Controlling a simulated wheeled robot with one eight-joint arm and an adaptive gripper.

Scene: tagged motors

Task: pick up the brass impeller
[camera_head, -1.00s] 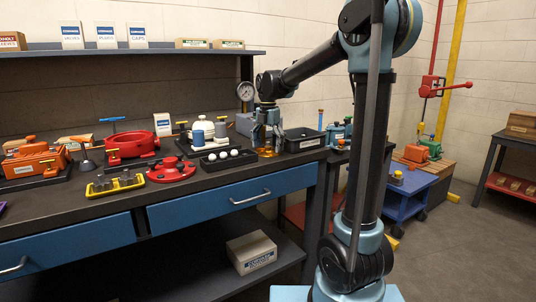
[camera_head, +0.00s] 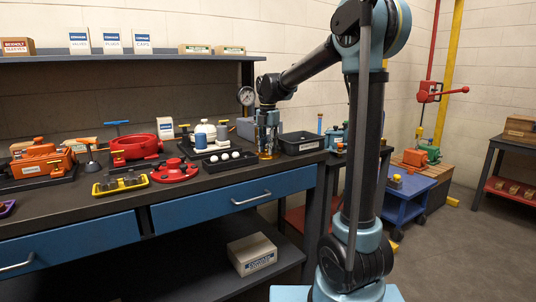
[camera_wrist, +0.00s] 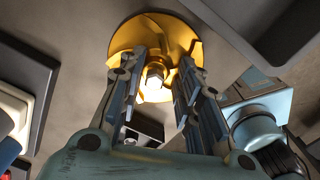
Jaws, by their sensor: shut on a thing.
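The brass impeller (camera_wrist: 154,35) shows in the wrist view as a golden bladed disc with a bright hub. It also shows small in the head view (camera_head: 266,155) at the bench's right part, under my gripper. My gripper (camera_wrist: 163,80) points down with its two fingers on either side of the hub, shut on the impeller. In the head view my gripper (camera_head: 267,140) stands over the bench between the white-ball tray and a black bin. Whether the impeller touches the bench top is hard to tell.
A black bin (camera_head: 301,143) stands close on the right. A black tray (camera_head: 229,161) with white balls lies to the left. A red flanged part (camera_head: 174,171) and a yellow tray (camera_head: 120,185) lie further left. A pressure gauge (camera_head: 246,96) stands behind.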

